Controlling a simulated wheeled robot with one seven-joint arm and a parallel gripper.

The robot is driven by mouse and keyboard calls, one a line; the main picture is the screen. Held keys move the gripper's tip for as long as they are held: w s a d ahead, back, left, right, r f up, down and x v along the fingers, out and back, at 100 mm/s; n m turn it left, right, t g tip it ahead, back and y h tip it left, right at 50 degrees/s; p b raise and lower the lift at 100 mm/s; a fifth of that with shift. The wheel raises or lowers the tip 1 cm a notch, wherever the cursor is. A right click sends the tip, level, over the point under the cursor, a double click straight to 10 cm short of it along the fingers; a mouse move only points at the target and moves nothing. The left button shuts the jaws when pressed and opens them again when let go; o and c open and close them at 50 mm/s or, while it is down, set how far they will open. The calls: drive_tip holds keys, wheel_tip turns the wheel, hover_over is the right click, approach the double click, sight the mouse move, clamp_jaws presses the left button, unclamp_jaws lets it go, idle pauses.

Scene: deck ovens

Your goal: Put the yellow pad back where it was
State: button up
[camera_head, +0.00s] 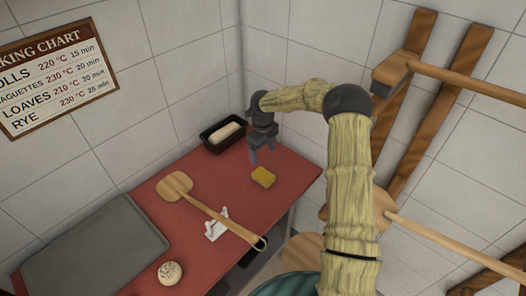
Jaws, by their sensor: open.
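The yellow pad (263,177) lies flat on the red worktop, toward its right end. My gripper (261,154) points down just above and slightly to the left of the pad in the picture. Its fingers are open, with nothing between them that I can see. The small picture does not show the exact gap between the fingertips and the pad.
A black tin (207,147) with a pale loaf stands at the back. A wooden peel (195,202) rests near a white bracket (216,226). A grey tray (95,250) and round loaf (169,273) are at lower left. The red worktop (292,174) is clear right of the pad.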

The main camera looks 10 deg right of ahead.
drive_tip(key=w+d+r+n+t+h, duration=0.1)
drive_tip(key=w+r+n+t+h, duration=0.2)
drive_tip(key=r+n+t, duration=0.5)
drive_tip(key=s+a+r+n+y, duration=0.35)
drive_tip(key=s+r+n, duration=0.2)
drive_tip(key=n, duration=0.35)
drive_tip(key=s+d+n+g, duration=0.1)
drive_tip(key=s+n, duration=0.5)
drive_tip(key=s, duration=0.7)
drive_tip(key=s+d+n+g, duration=0.1)
drive_tip(key=s+n+g, duration=0.3)
drive_tip(key=s, duration=1)
drive_tip(key=shift+s+d+f+n, duration=0.2)
drive_tip(key=shift+d+n, duration=0.15)
drive_tip(key=shift+n, duration=0.55)
drive_tip(key=shift+h, duration=0.25)
